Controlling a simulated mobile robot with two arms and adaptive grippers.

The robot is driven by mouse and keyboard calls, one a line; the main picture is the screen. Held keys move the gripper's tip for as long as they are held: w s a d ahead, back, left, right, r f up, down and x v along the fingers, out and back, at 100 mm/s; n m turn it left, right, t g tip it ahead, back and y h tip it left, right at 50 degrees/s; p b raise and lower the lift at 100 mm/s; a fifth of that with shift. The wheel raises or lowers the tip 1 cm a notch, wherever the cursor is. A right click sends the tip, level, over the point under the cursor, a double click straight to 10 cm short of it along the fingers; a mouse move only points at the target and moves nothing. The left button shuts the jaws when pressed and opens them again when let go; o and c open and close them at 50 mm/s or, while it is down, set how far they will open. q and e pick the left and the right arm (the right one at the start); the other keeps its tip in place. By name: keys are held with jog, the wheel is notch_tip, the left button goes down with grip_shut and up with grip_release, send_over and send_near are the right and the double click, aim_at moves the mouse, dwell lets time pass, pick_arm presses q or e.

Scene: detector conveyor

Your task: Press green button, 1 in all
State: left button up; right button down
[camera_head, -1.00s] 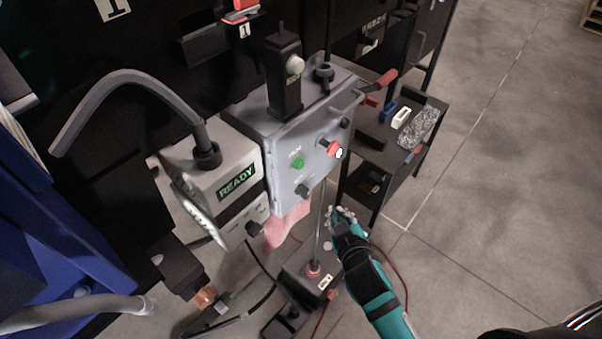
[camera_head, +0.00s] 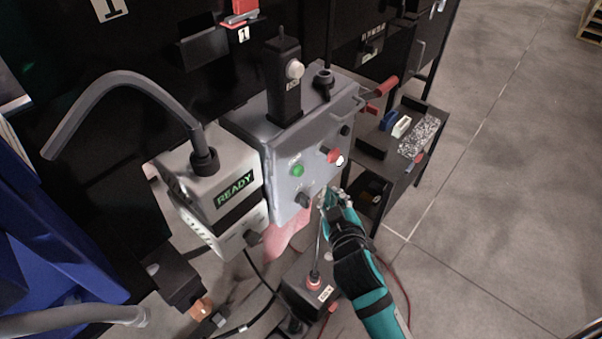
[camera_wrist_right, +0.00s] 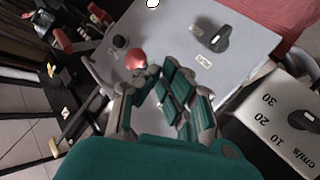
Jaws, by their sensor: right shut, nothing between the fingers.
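The green button (camera_head: 298,170) is on the front face of the grey control box (camera_head: 283,200), left of a red knob (camera_head: 331,155) and above a black knob (camera_head: 303,199). My right gripper (camera_head: 329,194) is shut and empty, in front of the box's lower right part, below the red knob and to the lower right of the green button. In the right wrist view my fingers (camera_wrist_right: 160,92) reach over the panel near the red knob (camera_wrist_right: 136,59) and a black knob (camera_wrist_right: 216,38). The green button cannot be made out there. My left gripper is not in view.
A white device with a READY display (camera_head: 236,189) stands left of the box. A black shelf (camera_head: 408,150) with small items is on the right. A stand with a thin rod (camera_head: 314,278) is below. Open floor (camera_head: 480,200) lies to the right.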

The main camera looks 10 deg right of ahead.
aim_at(300, 172)
jog(key=w+a, duration=0.1)
jog(key=w, duration=0.1)
jog(key=w+a, duration=0.2)
jog(key=shift+a, duration=0.1)
jog(key=shift+w, duration=0.15)
dwell(1.4)
jog(key=shift+w+a, duration=0.25)
